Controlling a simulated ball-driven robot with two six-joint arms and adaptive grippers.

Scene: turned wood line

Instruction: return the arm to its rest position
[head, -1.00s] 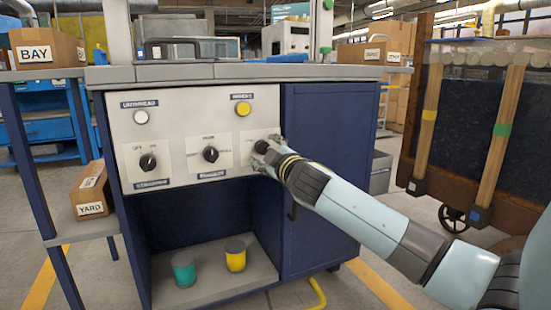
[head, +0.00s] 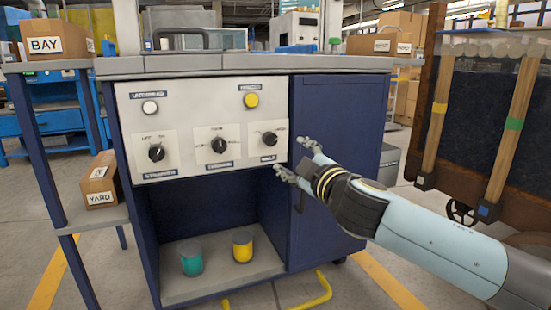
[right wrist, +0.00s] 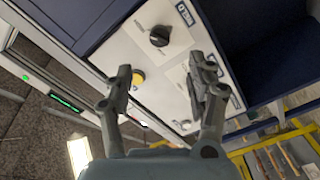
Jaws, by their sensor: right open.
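My right gripper (head: 294,159) is open and empty, just right of the white control panel (head: 200,112) and in front of the blue cabinet door. Its arm comes in from the right. A black knob (right wrist: 160,36) and a yellow button (right wrist: 138,78) show there too. My left gripper is not in view.
The cabinet's open shelf (head: 215,278) holds a teal cup (head: 191,262) and a yellow cup (head: 242,246). A YARD box (head: 100,182) sits on a side shelf at left. A wooden cart (head: 480,130) stands at right. A yellow floor handle (head: 318,290) lies below.

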